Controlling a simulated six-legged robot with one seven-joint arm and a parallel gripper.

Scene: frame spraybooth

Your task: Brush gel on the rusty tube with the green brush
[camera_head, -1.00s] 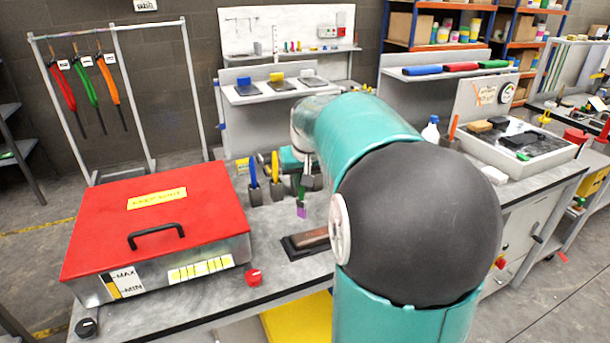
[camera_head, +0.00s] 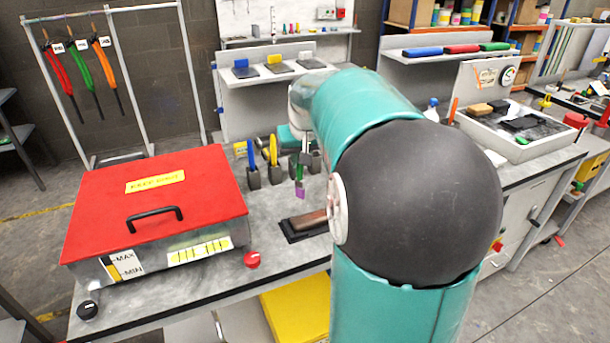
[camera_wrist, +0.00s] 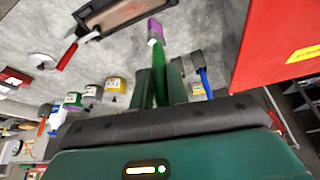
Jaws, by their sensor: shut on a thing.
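My gripper (camera_wrist: 159,92) is shut on the green brush (camera_wrist: 158,62), with a dark green finger on each side of its handle. The brush has a purple tip (camera_wrist: 155,30). In the head view the brush (camera_head: 299,188) hangs tip down above the grey bench, and my arm hides much of the gripper. The rusty tube (camera_head: 309,221), reddish brown, lies in a black tray (camera_head: 292,236) just in front and to the right of the tip.
A red-lidded box (camera_head: 155,205) fills the bench's left side. Blue (camera_head: 252,152) and yellow (camera_head: 273,149) brushes stand in holders behind the tray. The wrist view shows pots, including a yellow-labelled one (camera_wrist: 115,88), and a red-handled tool (camera_wrist: 66,56). A red knob (camera_head: 252,259) sits on the front edge.

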